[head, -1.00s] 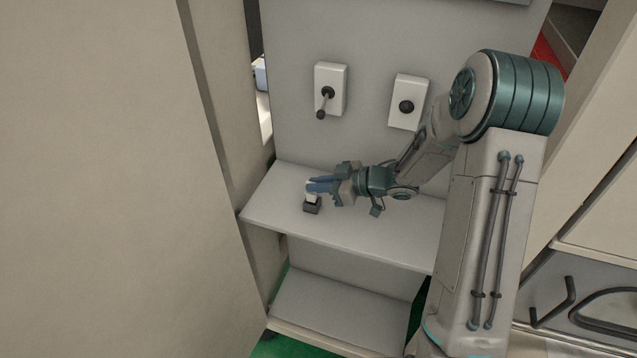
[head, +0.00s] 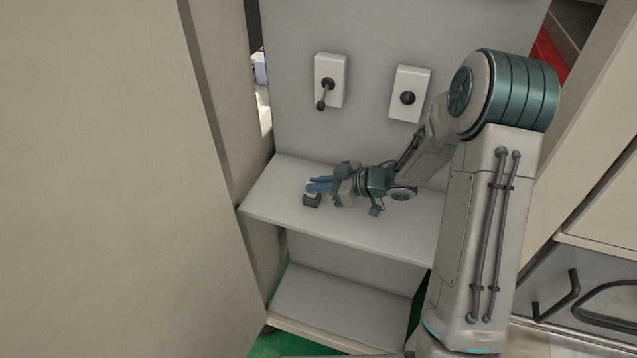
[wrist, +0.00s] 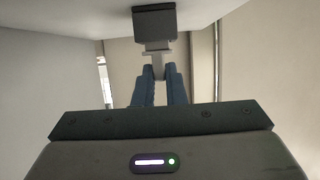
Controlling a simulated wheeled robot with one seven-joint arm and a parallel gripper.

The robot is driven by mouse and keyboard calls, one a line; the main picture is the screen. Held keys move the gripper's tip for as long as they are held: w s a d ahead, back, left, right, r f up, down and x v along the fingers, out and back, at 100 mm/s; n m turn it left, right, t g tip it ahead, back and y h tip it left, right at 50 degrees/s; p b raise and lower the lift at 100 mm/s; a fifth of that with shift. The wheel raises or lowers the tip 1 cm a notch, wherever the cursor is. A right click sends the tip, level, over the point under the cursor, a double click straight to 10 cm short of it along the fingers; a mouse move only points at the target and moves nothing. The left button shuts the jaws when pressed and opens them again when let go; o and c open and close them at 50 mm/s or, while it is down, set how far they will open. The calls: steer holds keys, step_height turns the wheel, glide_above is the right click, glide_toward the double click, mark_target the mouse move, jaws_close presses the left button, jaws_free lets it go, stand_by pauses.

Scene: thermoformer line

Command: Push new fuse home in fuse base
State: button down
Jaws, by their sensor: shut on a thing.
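The fuse base (head: 312,201) is a small dark block on the upper shelf, near its left end. It also shows in the wrist view (wrist: 154,28) at the top middle. The new fuse (wrist: 154,59) is a pale piece between my blue fingertips and the base. In the head view only a sliver of the fuse shows, under the fingers. My gripper (head: 320,185) reaches in from the right, just above the base, and is shut on the fuse. The fuse's lower end meets the base; how deep it sits is hidden.
The upper shelf (head: 370,228) is bare to the right of the base, under my arm. Behind it the panel carries a lever switch box (head: 331,72) and a box with a round black knob (head: 411,78). A large beige door or wall (head: 110,180) fills the left.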

steer(key=shift+f, duration=0.2)
steer(key=c, duration=1.4)
jaws_free()
steer(key=b+v, duration=0.2)
steer(key=v, duration=1.2)
steer(key=shift+a, duration=0.1)
